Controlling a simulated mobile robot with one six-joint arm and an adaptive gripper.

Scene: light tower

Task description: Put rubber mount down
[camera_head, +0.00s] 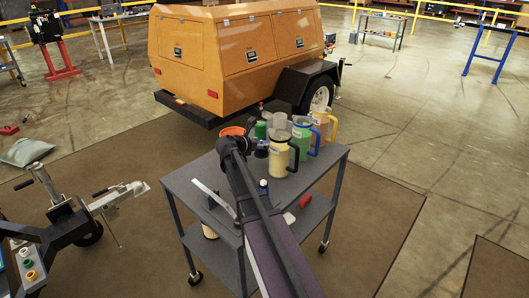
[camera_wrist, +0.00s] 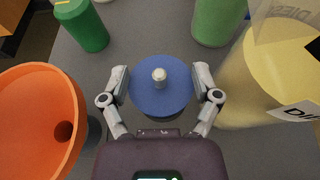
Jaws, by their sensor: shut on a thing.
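The rubber mount (camera_wrist: 160,95) is a round blue disc with a pale stud standing up at its centre. In the wrist view it lies between the two fingers of my gripper (camera_wrist: 161,91), which are shut on its left and right sides. In the head view my gripper (camera_head: 256,146) is over the grey cart (camera_head: 306,181), among the jugs and the funnel. The mount is not clear there. I cannot tell whether its underside touches the cart top.
An orange funnel (camera_wrist: 35,118) stands close on the left, and a yellow diesel jug (camera_wrist: 258,75) close on the right. A green bottle (camera_wrist: 83,27) and a green container (camera_wrist: 216,20) stand beyond. The orange trailer (camera_head: 225,50) is behind the cart.

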